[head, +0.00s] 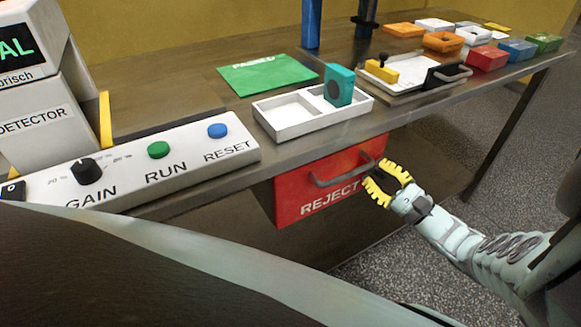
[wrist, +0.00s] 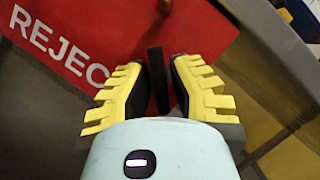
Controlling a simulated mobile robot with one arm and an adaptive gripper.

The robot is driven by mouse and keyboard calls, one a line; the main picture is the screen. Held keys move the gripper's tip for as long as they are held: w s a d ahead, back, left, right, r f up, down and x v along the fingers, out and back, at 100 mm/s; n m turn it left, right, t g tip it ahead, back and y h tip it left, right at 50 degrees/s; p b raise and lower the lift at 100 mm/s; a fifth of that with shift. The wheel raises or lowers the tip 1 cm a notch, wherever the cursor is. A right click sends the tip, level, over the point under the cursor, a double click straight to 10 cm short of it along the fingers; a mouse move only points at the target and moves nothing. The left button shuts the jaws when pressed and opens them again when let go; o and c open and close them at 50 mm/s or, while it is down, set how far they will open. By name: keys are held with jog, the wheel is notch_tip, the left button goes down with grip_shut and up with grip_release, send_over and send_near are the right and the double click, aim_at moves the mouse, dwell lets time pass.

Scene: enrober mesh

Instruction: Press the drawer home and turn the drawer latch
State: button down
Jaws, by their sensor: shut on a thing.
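The red drawer (head: 315,195) marked REJECT sits under the bench's front edge, and its front also fills the upper left of the wrist view (wrist: 110,25). How far it is pushed in is hard to tell. A dark bar handle (head: 330,182) crosses its front. My gripper (head: 380,178), with yellow ribbed fingers, is at the handle's right end. In the wrist view the dark handle bar (wrist: 156,75) stands between the fingers, and they are shut on it. I cannot make out a drawer latch in either view.
On the bench stand a control panel (head: 130,165) with a GAIN knob, RUN and RESET buttons, a white two-part tray (head: 290,133) with a teal block (head: 339,84), a green sheet (head: 265,75), a metal tray with a yellow block (head: 382,70), and several coloured blocks.

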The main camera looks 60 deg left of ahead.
jog(key=m+t, duration=0.1)
jog(key=m, duration=0.2)
jog(key=m+t+y, duration=0.1)
jog(key=m, duration=0.2)
jog(key=shift+t+b, duration=0.35)
jog(key=shift+t, duration=0.05)
jog(key=shift+m+t+y, duration=0.15)
jog(key=shift+m+t, duration=0.55)
jog(key=shift+m, duration=0.75)
jog(key=shift+m+t+y, duration=0.15)
jog(key=shift+m+t, duration=0.55)
jog(key=shift+m, duration=0.75)
jog(key=c, duration=1)
grip_release()
jog(key=shift+a, duration=0.1)
jog(key=shift+v, duration=3.8)
